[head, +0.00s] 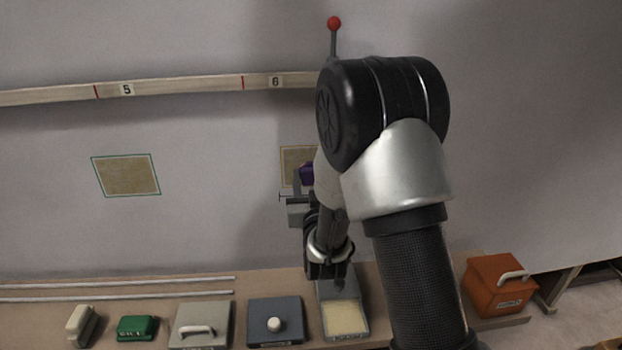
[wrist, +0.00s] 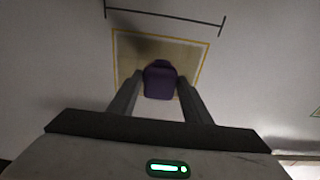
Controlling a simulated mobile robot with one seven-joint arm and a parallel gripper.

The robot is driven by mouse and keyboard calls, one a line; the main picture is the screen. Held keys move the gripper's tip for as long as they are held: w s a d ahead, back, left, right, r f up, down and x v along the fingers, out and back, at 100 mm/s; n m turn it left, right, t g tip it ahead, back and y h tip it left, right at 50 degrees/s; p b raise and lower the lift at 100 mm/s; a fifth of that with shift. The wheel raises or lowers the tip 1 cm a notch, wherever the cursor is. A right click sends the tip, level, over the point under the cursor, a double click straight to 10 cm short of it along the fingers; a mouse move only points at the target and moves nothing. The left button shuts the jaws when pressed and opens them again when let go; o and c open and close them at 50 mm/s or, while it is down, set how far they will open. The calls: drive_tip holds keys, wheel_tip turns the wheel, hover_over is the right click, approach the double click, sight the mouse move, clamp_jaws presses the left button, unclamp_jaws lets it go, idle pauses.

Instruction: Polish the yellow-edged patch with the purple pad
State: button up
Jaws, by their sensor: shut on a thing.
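The yellow-edged patch (wrist: 190,62) is a tan rectangle on the grey wall in the wrist view. In the head view only its left part (head: 290,155) shows; my arm hides the rest. My gripper (wrist: 160,88) is shut on the purple pad (wrist: 160,78), which lies over the lower middle of the patch in the wrist view. The pad also shows as a small purple bit (head: 307,174) beside my arm in the head view. I cannot tell whether the pad touches the wall. The patch looks darker at its upper left, perhaps from shadow.
A green-edged patch (head: 126,175) is on the wall to the left. A numbered wooden strip (head: 180,85) runs above.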

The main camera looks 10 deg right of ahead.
sight(293, 166)
drive_tip(key=shift+a+f, duration=0.3)
drive_tip(key=shift+a, duration=0.8)
drive_tip(key=shift+a+f, duration=0.35)
drive_tip(key=shift+a, duration=0.75)
drive_tip(key=shift+a+f, duration=0.3)
drive_tip(key=shift+a, duration=0.8)
drive_tip(key=shift+w, duration=0.9)
drive_tip(key=shift+d, duration=0.15)
drive_tip(key=shift+d, duration=7.25)
drive_tip(key=shift+a+r, duration=0.35)
drive_tip(key=shift+a, duration=1.7)
drive_tip(key=shift+a+r, duration=0.35)
drive_tip(key=shift+a, duration=1.7)
drive_tip(key=shift+a+r, duration=0.35)
drive_tip(key=shift+a, duration=1.7)
